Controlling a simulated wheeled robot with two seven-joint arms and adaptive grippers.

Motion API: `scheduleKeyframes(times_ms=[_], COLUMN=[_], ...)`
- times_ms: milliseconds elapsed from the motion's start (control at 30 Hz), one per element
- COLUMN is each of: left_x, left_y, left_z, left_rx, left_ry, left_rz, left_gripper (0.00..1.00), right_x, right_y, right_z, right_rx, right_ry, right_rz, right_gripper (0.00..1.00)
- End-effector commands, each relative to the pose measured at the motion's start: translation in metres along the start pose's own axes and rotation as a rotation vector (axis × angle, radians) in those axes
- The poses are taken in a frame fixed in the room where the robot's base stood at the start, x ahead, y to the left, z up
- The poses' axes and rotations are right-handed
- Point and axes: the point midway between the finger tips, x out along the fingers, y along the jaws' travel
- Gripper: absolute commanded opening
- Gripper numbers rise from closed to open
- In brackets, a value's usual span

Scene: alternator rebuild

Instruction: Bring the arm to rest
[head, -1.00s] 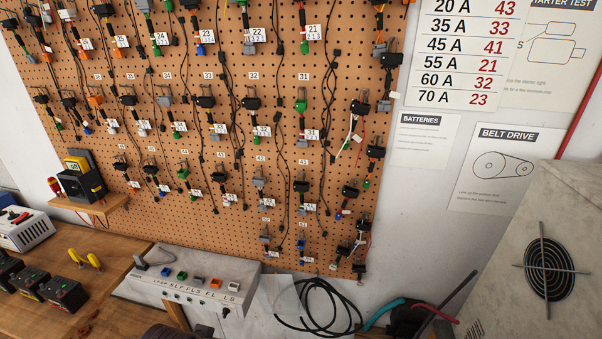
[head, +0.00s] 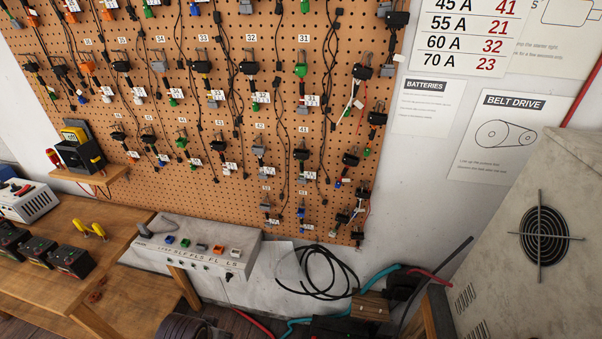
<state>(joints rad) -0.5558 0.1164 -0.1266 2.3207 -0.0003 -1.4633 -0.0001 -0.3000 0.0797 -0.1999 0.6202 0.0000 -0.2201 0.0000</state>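Neither of my grippers shows in the head view, and no part of my arms can be made out with certainty. The view takes in a pegboard (head: 225,115) hung with many numbered connectors and cables. Whether either gripper is open or shut is hidden from this view.
A wooden bench (head: 75,225) at the left bears several dark boxes (head: 72,262) and a white device (head: 27,203). A control box (head: 195,250) with coloured buttons stands below the pegboard. A black cable coil (head: 318,275) hangs at its right. A grey cabinet (head: 560,180) fills the right side.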

Motion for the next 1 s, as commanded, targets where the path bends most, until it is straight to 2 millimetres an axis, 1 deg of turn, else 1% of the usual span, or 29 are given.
scheduleKeyframes(times_ms=[33,100,467,667,1000], left_x=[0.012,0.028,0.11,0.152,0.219], left_y=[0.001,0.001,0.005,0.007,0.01], left_z=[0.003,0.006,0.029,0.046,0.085], left_rx=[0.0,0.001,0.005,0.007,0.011], left_ry=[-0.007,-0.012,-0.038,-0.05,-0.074], left_rz=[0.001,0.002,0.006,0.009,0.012], left_gripper=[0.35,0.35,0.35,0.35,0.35], right_x=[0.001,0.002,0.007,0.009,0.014], right_y=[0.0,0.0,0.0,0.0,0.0], right_z=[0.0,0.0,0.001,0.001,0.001], right_rx=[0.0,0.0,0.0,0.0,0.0], right_ry=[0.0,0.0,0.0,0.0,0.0], right_rz=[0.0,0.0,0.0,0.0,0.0], right_gripper=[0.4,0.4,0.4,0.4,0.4])
